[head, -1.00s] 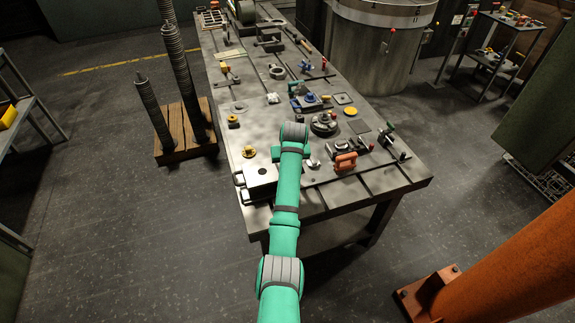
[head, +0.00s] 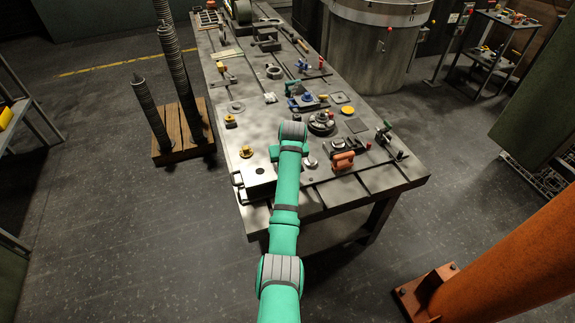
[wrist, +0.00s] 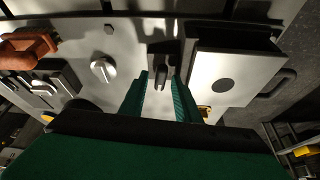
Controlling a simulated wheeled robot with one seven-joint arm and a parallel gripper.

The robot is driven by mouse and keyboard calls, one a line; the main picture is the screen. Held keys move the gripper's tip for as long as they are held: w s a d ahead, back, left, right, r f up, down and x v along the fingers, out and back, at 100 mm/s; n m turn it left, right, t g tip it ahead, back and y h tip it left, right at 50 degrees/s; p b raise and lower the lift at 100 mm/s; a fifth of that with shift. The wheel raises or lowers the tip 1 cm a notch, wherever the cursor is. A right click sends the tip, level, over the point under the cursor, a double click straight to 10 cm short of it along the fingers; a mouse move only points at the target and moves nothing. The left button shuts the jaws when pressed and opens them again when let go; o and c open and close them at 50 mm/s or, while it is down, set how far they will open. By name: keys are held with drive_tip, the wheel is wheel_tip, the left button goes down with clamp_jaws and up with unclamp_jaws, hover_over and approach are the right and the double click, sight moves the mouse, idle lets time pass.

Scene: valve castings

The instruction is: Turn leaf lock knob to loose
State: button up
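A round silver knob (wrist: 103,69) with a raised bar across it sits on a light metal plate, left of my fingers in the wrist view. It also shows in the head view (head: 310,162), just right of my arm. Neither knob nor plate has a readable label. My gripper (wrist: 159,78) is open, its two green fingers apart with bright plate visible between them. A small dark upright piece (wrist: 159,73) shows between the fingertips; I cannot tell whether they touch it.
A pale box (wrist: 225,80) with dark handles stands close right of the fingers in the wrist view. An orange clamp (head: 343,161) lies right of the silver knob on the workbench (head: 400,180). Several small fittings cover the bench further back.

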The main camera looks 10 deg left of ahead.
drive_tip(key=shift+s+a+f, duration=0.15)
drive_tip(key=shift+s+a, duration=0.05)
